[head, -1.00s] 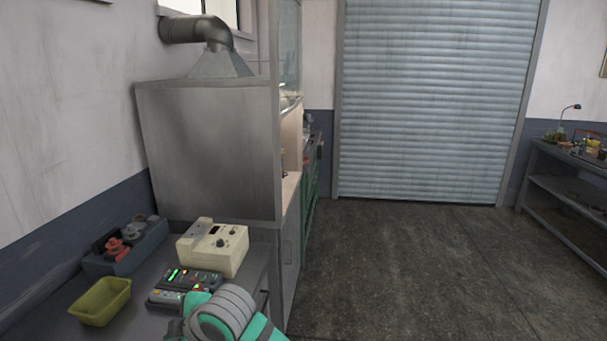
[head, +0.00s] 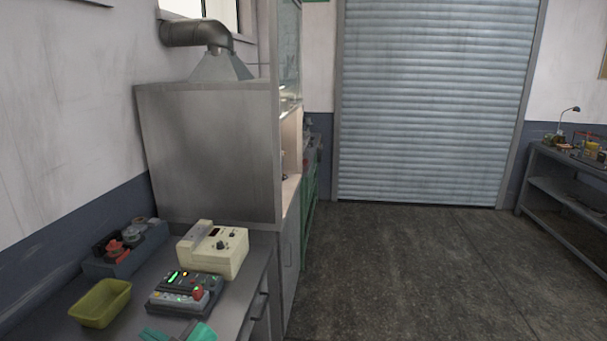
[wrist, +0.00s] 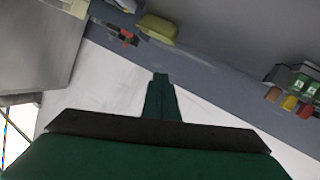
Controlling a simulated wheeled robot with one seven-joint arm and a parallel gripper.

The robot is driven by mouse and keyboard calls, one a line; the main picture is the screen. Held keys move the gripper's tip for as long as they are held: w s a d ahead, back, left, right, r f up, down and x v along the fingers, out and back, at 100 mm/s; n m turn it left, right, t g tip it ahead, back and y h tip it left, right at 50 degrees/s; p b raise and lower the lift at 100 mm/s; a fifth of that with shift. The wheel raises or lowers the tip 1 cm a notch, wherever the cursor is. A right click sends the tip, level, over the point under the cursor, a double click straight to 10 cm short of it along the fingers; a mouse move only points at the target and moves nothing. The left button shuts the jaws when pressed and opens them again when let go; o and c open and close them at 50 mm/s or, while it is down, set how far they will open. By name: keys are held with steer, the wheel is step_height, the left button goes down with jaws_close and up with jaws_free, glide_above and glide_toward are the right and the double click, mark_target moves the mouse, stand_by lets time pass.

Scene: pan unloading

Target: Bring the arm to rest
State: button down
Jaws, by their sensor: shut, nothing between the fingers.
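My gripper (wrist: 160,82) shows in the wrist view as a green body with a dark crossbar and narrow fingers pressed together. It is shut, with nothing between the fingers. A pale wall lies behind the fingers. In the head view only a small teal part of my arm shows at the bottom edge, in front of the workbench (head: 235,297). The fingers cannot be made out there.
On the bench stand a yellow-green tray (head: 100,303), a dark panel with lit buttons (head: 186,293), a cream instrument (head: 213,248) and a blue-grey bin (head: 125,252) of parts. A metal hood cabinet (head: 210,150) rises behind. The floor (head: 420,270) at right is clear.

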steer(key=s+d+f+m+t+h, duration=0.1)
steer(key=d+f+m+t, duration=0.1)
steer(key=f+m, duration=0.1)
steer(key=s+d+f+m+t+h, duration=0.1)
steer(key=d+f+m+t, duration=0.2)
steer(key=m, duration=0.1)
steer(key=s+d+f+m+t+h, duration=0.2)
steer(key=d+f+m, duration=0.1)
steer(key=m, duration=0.1)
steer(key=shift+d+f, duration=0.25)
steer(key=s+d+f+m+t+h, duration=0.1)
steer(key=s+d+f+m+h, duration=0.4)
steer(key=s+d+f, duration=0.4)
steer(key=s+d+h, duration=0.1)
steer(key=s+d, duration=0.4)
steer(key=s, duration=0.3)
steer(key=s+d+f+h, duration=0.1)
steer(key=s+d+h, duration=0.1)
steer(key=s+d, duration=0.2)
steer(key=s+d+f+h, duration=0.1)
steer(key=s+d, duration=0.4)
steer(key=s, duration=0.6)
steer(key=shift+s+d+h, duration=0.3)
steer(key=shift+w, duration=0.15)
